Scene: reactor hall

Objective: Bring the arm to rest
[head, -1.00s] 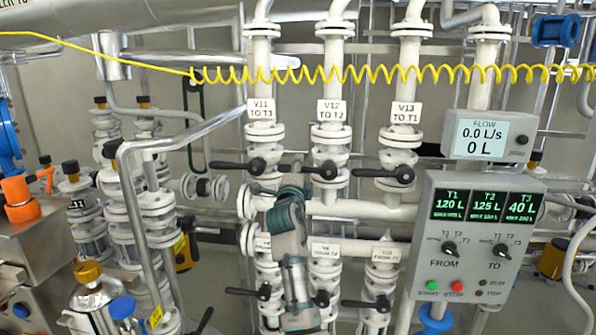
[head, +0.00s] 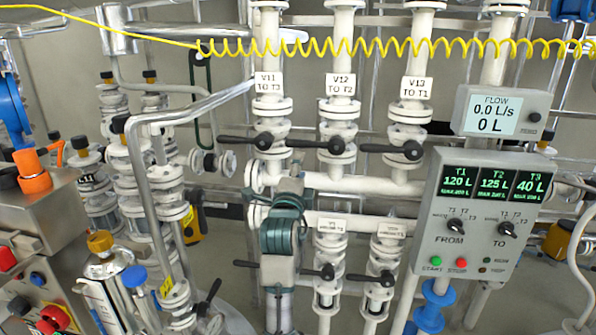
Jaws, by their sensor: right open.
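My right arm rises from the bottom centre in the head view, a grey and teal link in front of the white pipes. My right gripper (head: 287,204) is at its upper end, seen mostly from behind and foreshortened. It is open, and I see nothing held in it. It overlaps the pipe below valve V11 (head: 263,141) in the picture; I cannot tell the gap in depth. My left gripper is not in view.
Black-handled valves V12 (head: 336,145) and V13 (head: 412,149) stand right of V11. A control panel (head: 481,220) and a flow display (head: 500,111) are at right. A bent metal pipe (head: 188,116) is at left. A yellow coiled cable (head: 390,47) crosses above.

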